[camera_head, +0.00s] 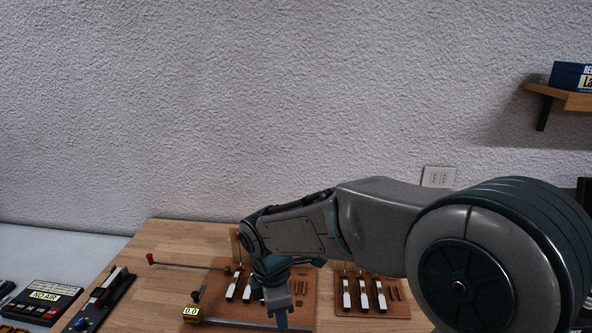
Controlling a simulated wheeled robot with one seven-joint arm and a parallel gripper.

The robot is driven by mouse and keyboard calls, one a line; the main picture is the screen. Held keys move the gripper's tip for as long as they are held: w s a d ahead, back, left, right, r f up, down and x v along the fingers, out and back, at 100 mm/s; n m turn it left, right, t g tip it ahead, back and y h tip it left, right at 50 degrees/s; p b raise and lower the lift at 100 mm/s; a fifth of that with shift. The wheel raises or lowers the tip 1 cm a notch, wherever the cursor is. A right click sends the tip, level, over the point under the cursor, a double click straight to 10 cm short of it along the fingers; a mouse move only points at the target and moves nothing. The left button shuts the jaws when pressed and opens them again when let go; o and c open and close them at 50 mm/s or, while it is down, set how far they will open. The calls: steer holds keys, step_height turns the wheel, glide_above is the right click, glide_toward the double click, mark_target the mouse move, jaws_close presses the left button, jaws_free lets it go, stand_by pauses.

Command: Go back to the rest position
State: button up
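My gripper (281,322) points down at the end of my arm, low over the front of a reddish-brown board (225,308) on the wooden table. Only a small blue fingertip part shows at the picture's lower middle, so I cannot tell whether it is open or shut, or whether it holds anything. My arm reaches in from the right and hides part of the board and its white-and-black key pieces (232,290). A second board (370,308) with several similar key pieces (363,294) stands to the right of my wrist.
A yellow gauge reading 0.0 (191,311) sits left of my gripper, by a long metal bar. A red-tipped rod (151,259) lies behind it. Bare wooden table (190,236) lies behind the boards.

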steer(key=s+d+r+m+t, duration=0.1)
steer(key=s+d+r+m, duration=0.1)
steer(key=s+d+m, duration=0.4)
steer(key=s+d+r+m+t, duration=0.1)
steer(key=s+d+r+m, duration=0.2)
steer(key=s+d+m, duration=0.4)
steer(key=d+m, duration=0.6)
steer(key=m, duration=0.1)
steer(key=shift+s+m+t+y, duration=0.2)
steer(key=shift+m+t+y, duration=0.1)
steer(key=shift+y, duration=0.1)
steer(key=shift+o, duration=0.5)
steer(key=shift+a, duration=0.1)
